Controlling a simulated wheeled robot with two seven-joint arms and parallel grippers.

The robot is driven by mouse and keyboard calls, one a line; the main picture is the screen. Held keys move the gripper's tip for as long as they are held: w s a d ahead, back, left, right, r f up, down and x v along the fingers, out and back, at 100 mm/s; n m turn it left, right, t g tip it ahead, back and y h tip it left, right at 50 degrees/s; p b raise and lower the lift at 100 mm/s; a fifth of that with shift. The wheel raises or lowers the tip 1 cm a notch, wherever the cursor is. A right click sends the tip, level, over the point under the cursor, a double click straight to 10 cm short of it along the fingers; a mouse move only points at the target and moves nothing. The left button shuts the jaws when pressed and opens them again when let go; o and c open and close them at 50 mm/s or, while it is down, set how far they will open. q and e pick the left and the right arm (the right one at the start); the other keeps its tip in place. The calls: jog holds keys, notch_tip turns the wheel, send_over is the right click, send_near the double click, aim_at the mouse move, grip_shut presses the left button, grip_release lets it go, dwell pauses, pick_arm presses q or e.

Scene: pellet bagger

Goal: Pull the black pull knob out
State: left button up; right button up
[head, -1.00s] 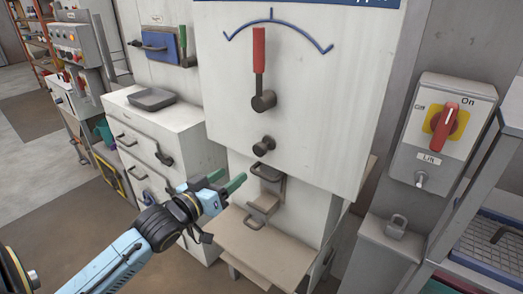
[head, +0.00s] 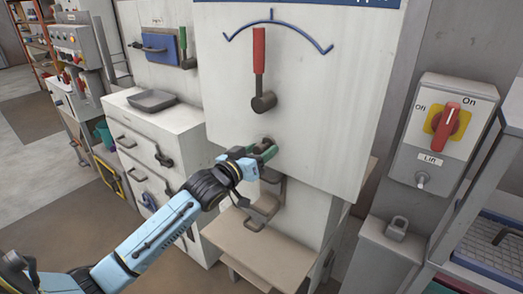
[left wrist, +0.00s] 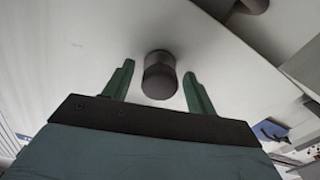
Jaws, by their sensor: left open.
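The black pull knob (left wrist: 159,75) sticks out of the white machine panel (head: 310,130). In the left wrist view it stands between the two green fingers of my left gripper (left wrist: 158,80), with a gap on each side. The gripper is open around it. In the head view my left gripper (head: 265,151) is at the panel, below the red-handled lever, and covers most of the knob (head: 267,140). My right gripper is in neither view.
A red-handled lever (head: 260,75) on a dark hub is just above the knob, under a blue arc. A metal bracket and beige shelf (head: 258,250) are below. A grey switch box (head: 440,135) with a red handle is at the right. White drawers (head: 160,150) stand left.

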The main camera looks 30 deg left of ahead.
pick_arm(q)
jog(key=shift+w, duration=0.5)
